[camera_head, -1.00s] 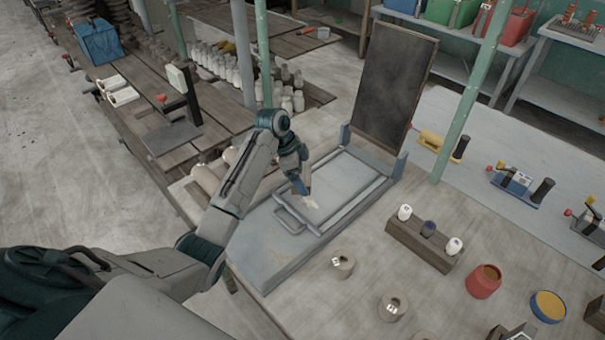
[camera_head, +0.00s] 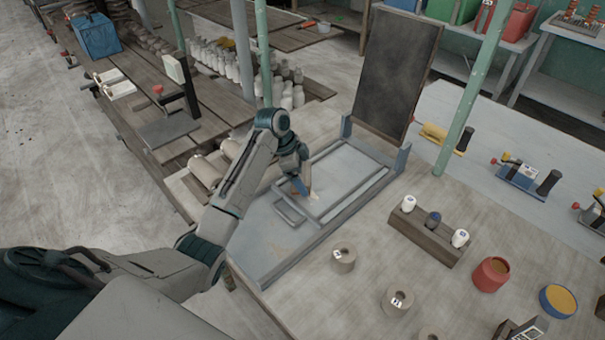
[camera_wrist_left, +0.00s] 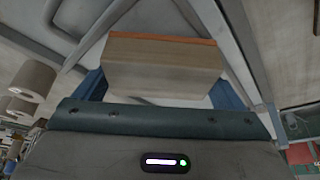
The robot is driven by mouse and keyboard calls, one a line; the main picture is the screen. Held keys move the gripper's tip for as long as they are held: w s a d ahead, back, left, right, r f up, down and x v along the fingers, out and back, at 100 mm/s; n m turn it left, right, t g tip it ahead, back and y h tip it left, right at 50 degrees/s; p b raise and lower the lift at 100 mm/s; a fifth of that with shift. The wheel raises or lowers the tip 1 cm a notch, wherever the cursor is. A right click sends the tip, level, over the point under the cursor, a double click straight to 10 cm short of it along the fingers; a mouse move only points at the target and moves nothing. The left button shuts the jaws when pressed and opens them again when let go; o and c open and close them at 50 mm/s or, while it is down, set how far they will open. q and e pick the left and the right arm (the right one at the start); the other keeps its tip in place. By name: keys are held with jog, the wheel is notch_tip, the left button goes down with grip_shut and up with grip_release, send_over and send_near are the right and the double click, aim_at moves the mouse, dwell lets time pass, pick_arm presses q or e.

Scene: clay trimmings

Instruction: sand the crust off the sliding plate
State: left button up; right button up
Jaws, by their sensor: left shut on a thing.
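The sliding plate (camera_head: 346,166) lies flat in a grey-blue frame on the workbench, with a loop handle (camera_head: 289,212) at its near end. A small pale crust patch (camera_head: 314,196) shows on the plate just right of my left gripper (camera_head: 302,189). My left gripper is shut on a beige sanding block with an orange-brown face (camera_wrist_left: 165,68), which fills the space between the blue fingers in the left wrist view. The gripper points down at the plate near the crust. Whether the block touches the plate is hard to tell. My right gripper is not in view.
A dark upright panel (camera_head: 395,72) stands at the frame's far end. A green post (camera_head: 470,95) rises behind.

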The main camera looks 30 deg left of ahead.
pick_arm(q)
jog(key=shift+f, duration=0.4)
jog(key=shift+d, duration=0.1)
jog(key=shift+s+d+r+p, duration=0.15)
jog(key=shift+s+d+p, duration=0.1)
jog(key=shift+d+p, duration=0.35)
jog(key=shift+s+d+r+p, duration=0.1)
jog(key=shift+s+d+p, duration=0.15)
jog(key=shift+d+p, duration=0.35)
jog(key=shift+s+d+f, duration=0.1)
jog(key=shift+s+d, duration=0.05)
jog(key=shift+d, duration=0.4)
jog(key=shift+s+d+p, duration=0.2)
jog(key=shift+d+p, duration=0.35)
jog(key=shift+d, duration=0.05)
jog(key=shift+s+d+p, duration=0.2)
jog(key=shift+d+p, duration=0.3)
jog(key=shift+d, duration=0.1)
jog(key=shift+s+d, duration=0.15)
jog(key=shift+d, duration=0.05)
jog(key=shift+c, duration=0.2)
jog(key=shift+d+f, duration=0.1)
jog(key=shift+f, duration=0.1)
jog(key=shift+c, duration=0.8)
jog(key=shift+s+p, duration=0.1)
jog(key=shift+p, duration=0.55)
jog(key=shift+c, duration=0.4)
